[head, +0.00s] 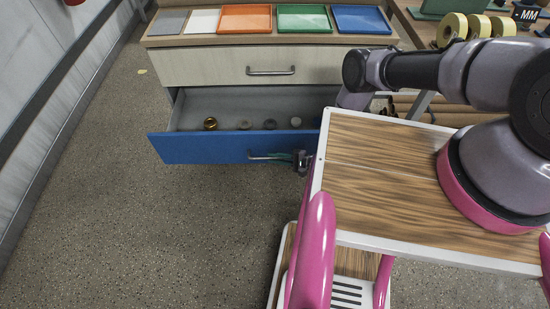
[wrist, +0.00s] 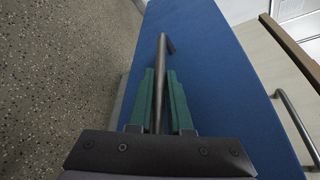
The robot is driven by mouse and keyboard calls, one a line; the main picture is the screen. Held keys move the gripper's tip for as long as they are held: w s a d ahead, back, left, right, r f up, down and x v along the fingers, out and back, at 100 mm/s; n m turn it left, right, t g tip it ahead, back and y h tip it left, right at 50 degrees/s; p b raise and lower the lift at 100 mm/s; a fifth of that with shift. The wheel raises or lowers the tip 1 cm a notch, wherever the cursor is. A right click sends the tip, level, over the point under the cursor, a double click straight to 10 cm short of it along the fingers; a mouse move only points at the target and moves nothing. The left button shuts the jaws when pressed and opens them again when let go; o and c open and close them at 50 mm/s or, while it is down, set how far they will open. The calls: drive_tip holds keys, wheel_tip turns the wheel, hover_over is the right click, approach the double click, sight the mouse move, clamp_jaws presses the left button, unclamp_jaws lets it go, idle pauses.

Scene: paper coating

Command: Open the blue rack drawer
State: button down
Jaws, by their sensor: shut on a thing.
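The blue drawer (head: 205,149) of the rack is pulled out in the head view. Its inside shows, with several small round items in it, one of them gold (head: 210,123). The drawer's metal handle (head: 262,156) is on its front face. My gripper (head: 296,158) is at the right part of this handle, partly hidden by my own wooden top. In the wrist view the blue front (wrist: 215,75) fills the middle, and the green fingers of my gripper (wrist: 162,95) are shut on the bar handle (wrist: 160,65), one finger on each side.
Above is a closed pale drawer (head: 215,68) with a metal handle (head: 270,71). Coloured trays, such as the green one (head: 304,19), lie on the rack top. Rolls of tape (head: 453,27) stand at the right. The speckled floor (head: 150,230) in front is clear.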

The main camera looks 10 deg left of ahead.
idle(0.3)
drive_tip(key=c, duration=0.8)
unclamp_jaws()
drive_tip(key=shift+c, duration=0.2)
drive_tip(key=v, duration=1.1)
